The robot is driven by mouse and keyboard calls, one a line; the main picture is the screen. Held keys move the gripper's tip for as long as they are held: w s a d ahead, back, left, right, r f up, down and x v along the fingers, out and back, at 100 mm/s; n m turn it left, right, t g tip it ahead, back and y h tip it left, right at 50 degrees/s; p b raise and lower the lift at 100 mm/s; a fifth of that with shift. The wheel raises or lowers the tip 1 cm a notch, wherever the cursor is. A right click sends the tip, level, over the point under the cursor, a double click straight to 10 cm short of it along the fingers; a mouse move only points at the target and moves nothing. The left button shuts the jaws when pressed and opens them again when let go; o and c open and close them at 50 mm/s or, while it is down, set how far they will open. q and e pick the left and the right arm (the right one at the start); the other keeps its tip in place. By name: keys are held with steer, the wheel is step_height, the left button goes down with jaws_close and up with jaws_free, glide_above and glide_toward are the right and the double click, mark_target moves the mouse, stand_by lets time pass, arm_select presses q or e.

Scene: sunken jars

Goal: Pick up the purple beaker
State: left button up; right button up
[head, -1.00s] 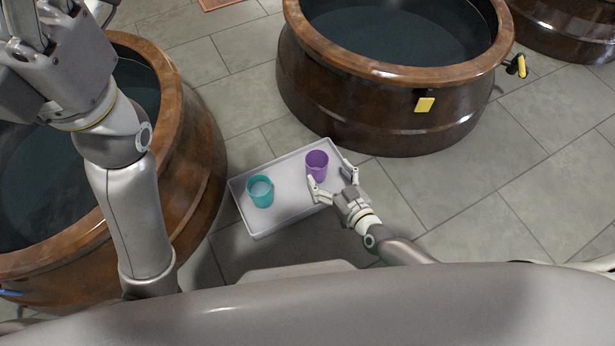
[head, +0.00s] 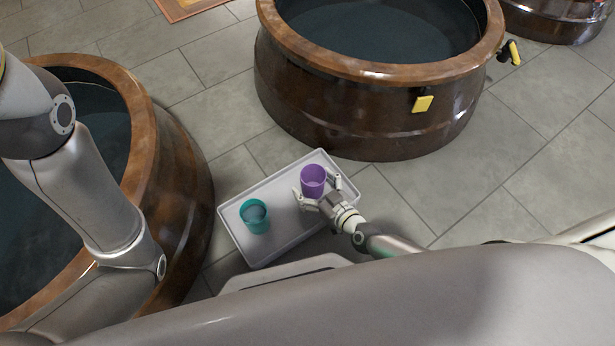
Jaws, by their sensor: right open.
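The purple beaker (head: 312,180) stands upright at the right end of a light grey tray (head: 284,239) on the floor. My right gripper (head: 317,189) is open, with one finger on the left side of the beaker and the other on its right. I cannot tell whether the fingers touch it. A teal beaker (head: 255,217) stands upright on the left part of the tray. My left arm shows at the left, but its gripper is out of view.
A large brown jar (head: 366,110) of dark liquid stands behind the tray, with a yellow tag (head: 423,104) on it. Another jar (head: 178,190) stands close at the left. Tiled floor (head: 470,165) is clear on the right.

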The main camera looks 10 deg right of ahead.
steer(key=shift+w+a+f, duration=0.15)
steer(key=shift+w, duration=0.2)
steer(key=shift+s, duration=0.1)
steer(key=shift+c, duration=0.3)
steer(key=c, duration=1.1)
steer(key=shift+r, duration=0.25)
